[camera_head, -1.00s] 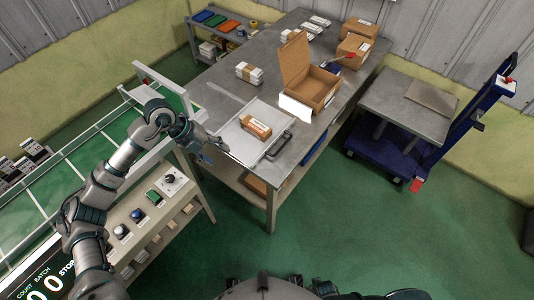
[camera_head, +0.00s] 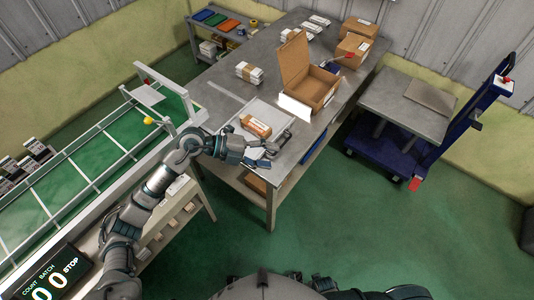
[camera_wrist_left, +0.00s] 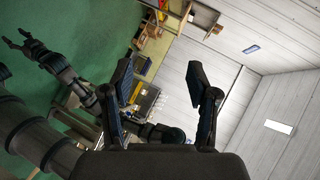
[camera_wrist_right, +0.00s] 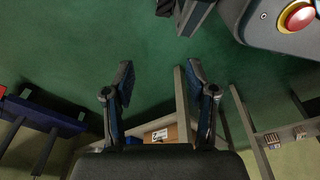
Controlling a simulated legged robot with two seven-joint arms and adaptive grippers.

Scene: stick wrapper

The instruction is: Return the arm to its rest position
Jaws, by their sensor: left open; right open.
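My left arm comes in from the left in the head view. Its gripper (camera_head: 266,157) is over the near edge of the grey table, beside the metal tray (camera_head: 238,150). In the left wrist view the left gripper (camera_wrist_left: 160,78) has its fingers apart with nothing between them. My right gripper (camera_wrist_right: 158,78) is open and empty in the right wrist view, above green floor. The right gripper cannot be made out in the head view. A brown package with a white label (camera_head: 256,127) lies on the tray, just beyond the left gripper and apart from it.
An open cardboard box (camera_head: 312,90) stands on the table (camera_head: 222,78), with closed boxes (camera_head: 354,46) behind. A blue cart (camera_head: 400,145) stands right. The floor (camera_head: 380,240) in front is clear.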

